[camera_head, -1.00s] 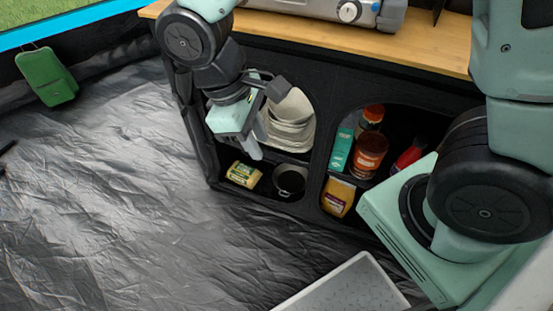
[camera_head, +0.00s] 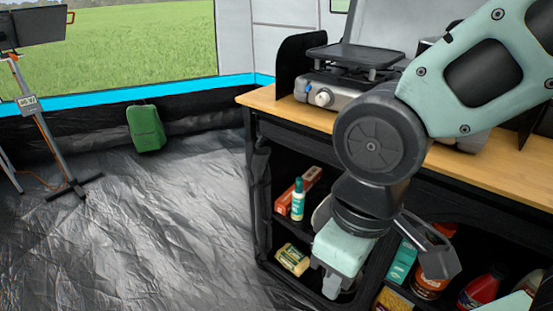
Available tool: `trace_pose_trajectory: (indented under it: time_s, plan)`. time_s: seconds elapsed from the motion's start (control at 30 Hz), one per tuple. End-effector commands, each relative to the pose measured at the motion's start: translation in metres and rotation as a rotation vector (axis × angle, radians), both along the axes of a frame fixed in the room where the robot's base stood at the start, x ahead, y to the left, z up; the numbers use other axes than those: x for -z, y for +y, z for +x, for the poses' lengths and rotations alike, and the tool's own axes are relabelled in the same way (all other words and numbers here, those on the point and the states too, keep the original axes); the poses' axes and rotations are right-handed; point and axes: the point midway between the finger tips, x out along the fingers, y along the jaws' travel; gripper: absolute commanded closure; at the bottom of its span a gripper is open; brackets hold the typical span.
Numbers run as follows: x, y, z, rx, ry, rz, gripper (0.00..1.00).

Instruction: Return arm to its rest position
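My arm is bent in front of the black kitchen cabinet (camera_head: 262,215). Its elbow-like dark joint is at the picture's centre right. My gripper (camera_head: 332,288) hangs below it, pointing down, in front of the cabinet's open shelves. Its pale green body and a light grey finger part show. The finger gap is turned from view, so I cannot tell whether it is open. No held object shows. The arm hides part of the shelves.
A stove (camera_head: 345,90) stands on the wooden counter (camera_head: 270,103). The shelves hold a green-and-white bottle (camera_head: 297,200), a yellow package (camera_head: 292,259), a teal box (camera_head: 402,263) and red containers. The floor between is clear.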

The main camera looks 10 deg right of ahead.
Motion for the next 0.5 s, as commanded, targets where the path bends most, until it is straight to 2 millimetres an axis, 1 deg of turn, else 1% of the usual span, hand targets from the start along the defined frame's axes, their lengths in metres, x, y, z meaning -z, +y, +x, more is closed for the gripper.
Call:
trace_pose_trajectory:
  time_s: [0.03, 0.17, 0.3, 0.5]
  plan:
    - [-0.019, 0.000, 0.000, 0.000, 0.000, 0.000, 0.73]
    - [-0.054, 0.000, 0.000, 0.000, 0.000, 0.000, 0.73]
    - [-0.099, 0.000, 0.000, 0.001, 0.000, 0.000, 0.73]
    - [-0.159, 0.000, 0.000, 0.002, 0.000, 0.000, 0.73]
